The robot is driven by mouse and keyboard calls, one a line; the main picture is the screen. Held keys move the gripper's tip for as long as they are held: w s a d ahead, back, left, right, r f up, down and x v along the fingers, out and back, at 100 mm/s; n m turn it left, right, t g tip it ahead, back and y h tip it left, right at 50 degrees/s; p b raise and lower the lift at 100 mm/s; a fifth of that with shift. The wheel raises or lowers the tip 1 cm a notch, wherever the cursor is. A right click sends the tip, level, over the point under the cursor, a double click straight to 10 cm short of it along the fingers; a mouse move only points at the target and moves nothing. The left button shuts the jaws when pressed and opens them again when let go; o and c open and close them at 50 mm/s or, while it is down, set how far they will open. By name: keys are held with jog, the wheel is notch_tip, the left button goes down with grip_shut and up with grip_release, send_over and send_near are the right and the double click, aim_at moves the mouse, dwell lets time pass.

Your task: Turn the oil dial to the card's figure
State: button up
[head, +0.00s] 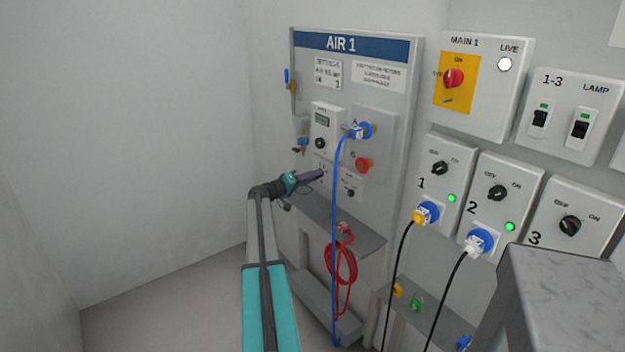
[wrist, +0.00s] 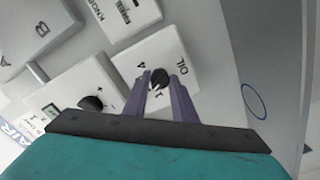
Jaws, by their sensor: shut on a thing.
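The oil dial (wrist: 159,79) is a small black knob on a white box marked OIL (wrist: 181,61) in the wrist view. My gripper (wrist: 160,88) has its two purple fingers on either side of the dial, shut on it. The dial's pointer and most of its scale are hidden or too small to read. In the head view my gripper (head: 320,174) reaches the lower left of the AIR 1 panel (head: 395,110) and covers most of the oil box. The settings card (head: 328,73) is at the panel's top left; its last line seems to end in 1.
A regulator box with a display and black knob (head: 320,143) sits just above my gripper. A blue hose (head: 335,230) hangs from the upper blue coupling to the right. A grey shelf (head: 345,232) juts out below. The left wall side is clear.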

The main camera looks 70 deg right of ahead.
jog(key=shift+d+r+n+b, duration=0.1)
jog(key=shift+n+b, duration=0.35)
jog(key=shift+n, duration=1.35)
jog(key=shift+d+r+n+b, duration=0.1)
jog(key=shift+n+b, duration=0.35)
jog(key=shift+n, duration=1.35)
jog(key=o, duration=1)
jog(key=shift+o, duration=0.2)
jog(key=shift+a+f, duration=0.1)
jog(key=shift+w+a, duration=0.1)
jog(key=b+v, duration=0.1)
jog(key=v, duration=1.2)
jog(key=shift+a, duration=0.25)
